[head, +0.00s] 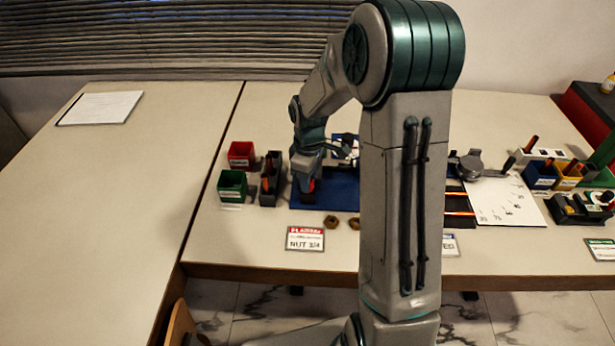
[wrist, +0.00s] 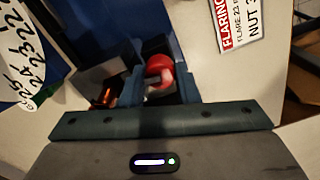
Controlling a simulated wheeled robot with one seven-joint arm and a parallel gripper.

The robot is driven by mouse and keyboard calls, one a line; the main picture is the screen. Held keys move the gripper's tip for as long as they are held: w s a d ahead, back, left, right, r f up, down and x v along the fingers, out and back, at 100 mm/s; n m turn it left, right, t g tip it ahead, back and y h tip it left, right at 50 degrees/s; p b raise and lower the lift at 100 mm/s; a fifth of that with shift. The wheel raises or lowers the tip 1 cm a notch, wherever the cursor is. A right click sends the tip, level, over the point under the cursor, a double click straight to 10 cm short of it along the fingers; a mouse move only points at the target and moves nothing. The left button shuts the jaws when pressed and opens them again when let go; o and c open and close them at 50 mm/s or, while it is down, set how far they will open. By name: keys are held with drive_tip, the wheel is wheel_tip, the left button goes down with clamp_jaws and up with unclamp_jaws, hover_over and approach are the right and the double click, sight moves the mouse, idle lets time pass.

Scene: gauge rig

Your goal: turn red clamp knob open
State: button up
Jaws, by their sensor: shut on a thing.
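The red clamp knob (wrist: 160,68) shows in the wrist view as a rounded red shape close to my gripper (wrist: 163,80), partly in shadow. My gripper is shut on the red knob. Dark parts beside it hide the rest of the clamp. In the head view my gripper (head: 308,178) points down over the left part of a blue mat (head: 343,196), and a bit of red (head: 311,186) shows at its tips. How far the knob is turned cannot be told.
A red bin (head: 241,153), a green bin (head: 232,184) and a dark tool holder (head: 268,186) stand just left of my gripper. A nut (head: 329,222) and a label card (head: 305,239) lie in front. The left table (head: 110,200) is mostly clear.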

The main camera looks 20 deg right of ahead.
drive_tip(key=shift+r+n, duration=0.1)
drive_tip(key=shift+n, duration=0.8)
drive_tip(key=o, duration=1)
drive_tip(key=shift+c, duration=0.2)
wheel_tip(320, 180, up, 8)
drive_tip(key=p, duration=0.6)
drive_tip(key=shift+w+p, duration=0.15)
drive_tip(key=shift+p, duration=0.15)
